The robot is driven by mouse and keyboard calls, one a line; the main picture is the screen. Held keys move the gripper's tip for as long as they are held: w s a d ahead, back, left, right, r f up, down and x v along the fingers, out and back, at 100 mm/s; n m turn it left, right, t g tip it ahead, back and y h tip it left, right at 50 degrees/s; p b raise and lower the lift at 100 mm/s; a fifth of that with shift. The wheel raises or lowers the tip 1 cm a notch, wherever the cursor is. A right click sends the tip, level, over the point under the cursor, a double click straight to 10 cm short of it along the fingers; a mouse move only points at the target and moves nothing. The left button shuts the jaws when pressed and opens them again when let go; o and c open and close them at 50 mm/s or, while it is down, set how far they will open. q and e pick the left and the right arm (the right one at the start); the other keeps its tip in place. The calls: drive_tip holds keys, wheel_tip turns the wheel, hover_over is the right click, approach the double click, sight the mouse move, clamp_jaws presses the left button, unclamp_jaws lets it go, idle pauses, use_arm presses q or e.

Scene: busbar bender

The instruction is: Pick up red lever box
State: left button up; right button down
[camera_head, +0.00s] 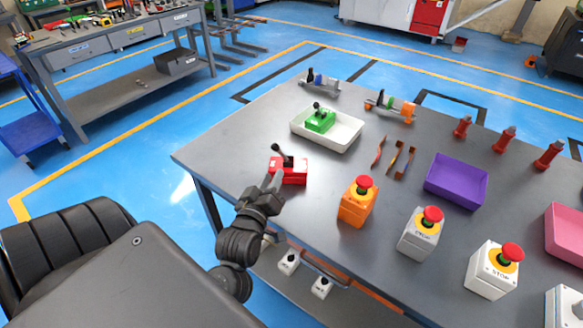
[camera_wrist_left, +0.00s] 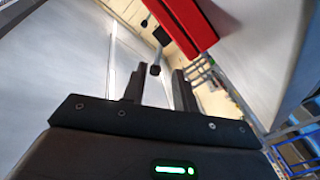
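The red lever box (camera_head: 294,176) sits on the grey table near its left front edge, its black lever (camera_head: 280,152) tilted up to the left. In the left wrist view the red box (camera_wrist_left: 187,22) shows at the top, with the lever's knob (camera_wrist_left: 155,69) ahead of the gap between my fingers. My left gripper (camera_head: 273,181) is at the box's front left side, partly overlapping it in the head view. In the left wrist view its fingers (camera_wrist_left: 159,88) are apart with nothing clamped. Whether a finger touches the box I cannot tell. My right gripper is not in view.
A green lever box (camera_head: 320,121) sits in a white tray (camera_head: 343,136) behind. An orange emergency-stop box (camera_head: 354,208) stands to the right, with more stop boxes beyond. A purple bin (camera_head: 456,181) lies further right. Bare table surrounds the red box.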

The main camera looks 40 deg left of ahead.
sight(281, 153)
use_arm(q)
drive_tip(key=x, duration=0.4)
drive_tip(key=shift+w+a+p, duration=0.1)
drive_tip(key=shift+w+p, duration=0.1)
drive_tip(key=shift+p, duration=0.1)
drive_tip(key=shift+r, duration=0.15)
drive_tip(key=x, duration=0.1)
drive_tip(key=p+x, duration=0.1)
drive_tip(key=x, duration=0.2)
drive_tip(key=shift+w+a+r+p, duration=0.25)
drive_tip(key=shift+a+p, duration=0.05)
drive_tip(key=shift+a, duration=0.1)
drive_tip(key=shift+w, duration=0.2)
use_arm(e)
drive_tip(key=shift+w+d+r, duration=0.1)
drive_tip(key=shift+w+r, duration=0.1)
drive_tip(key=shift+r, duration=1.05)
use_arm(q)
drive_tip(key=shift+c, duration=0.3)
clamp_jaws()
